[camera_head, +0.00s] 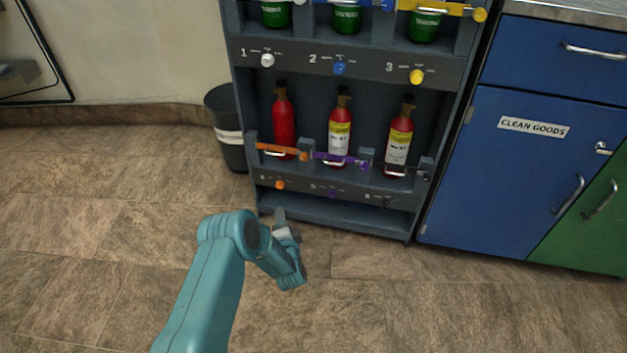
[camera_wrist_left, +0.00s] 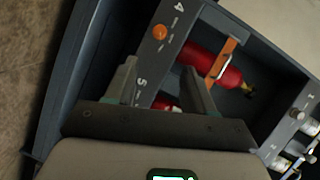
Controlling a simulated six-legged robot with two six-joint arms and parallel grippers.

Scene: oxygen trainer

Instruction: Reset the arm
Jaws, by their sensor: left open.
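My left arm (camera_head: 215,270) is teal and reaches in from the bottom of the head view. Its left gripper (camera_head: 280,222) is in front of the lower left part of the grey cylinder rack (camera_head: 330,208). In the left wrist view the gripper (camera_wrist_left: 165,88) shows two separate fingers with nothing held between them. Beyond the fingers are the orange knob (camera_wrist_left: 159,32) by the number 4 and a red cylinder (camera_wrist_left: 228,78) behind an orange bar (camera_wrist_left: 222,58). My right gripper is not in view.
The rack holds red cylinders (camera_head: 339,130) below and green ones (camera_head: 347,18) above. A dark bin (camera_head: 226,125) stands left of it. A blue cabinet (camera_head: 520,175) labelled CLEAN GOODS and a green door (camera_head: 590,225) are at right. The tiled floor (camera_head: 90,250) at left is clear.

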